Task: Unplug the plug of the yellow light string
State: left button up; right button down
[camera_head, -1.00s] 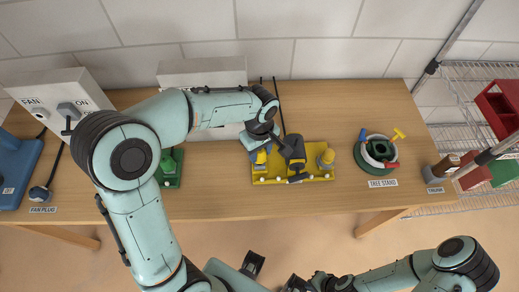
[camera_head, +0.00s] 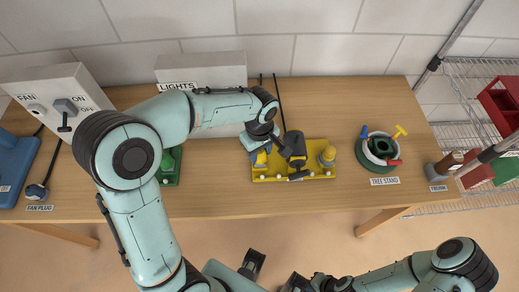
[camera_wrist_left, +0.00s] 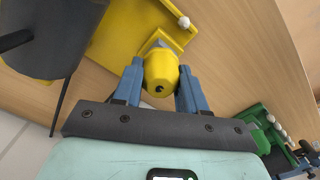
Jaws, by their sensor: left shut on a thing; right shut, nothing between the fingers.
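A yellow board (camera_head: 262,177) lies on the table, with several fittings on it. My left gripper (camera_head: 262,158) is at the board's left end, reaching in from the back. In the left wrist view, its blue fingers are shut on a rounded yellow plug (camera_wrist_left: 161,76). A grey piece shows just beyond the plug, at the board. I cannot tell whether the plug is seated or loose. A dark grey cylinder (camera_head: 295,147) stands beside the gripper, and a yellow fitting (camera_head: 327,157) is at the board's right end. My right gripper (camera_head: 297,284) is shut and empty at the bottom edge, partly cut off.
A LIGHTS box (camera_head: 200,68) and a FAN box (camera_head: 55,90) stand at the back. A green board (camera_head: 171,168) lies left of the yellow one. A tree stand (camera_head: 378,150) and a trunk (camera_head: 445,163) are right.

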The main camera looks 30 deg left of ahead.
pick_arm(q)
jog(key=shift+f+b, duration=0.3)
jog(key=shift+f, duration=0.15)
jog(key=o, duration=1.2)
jog(key=shift+o, duration=0.2)
notch_tip(320, 180, up, 14)
jog(key=p, duration=0.2)
jog(key=shift+f, duration=0.25)
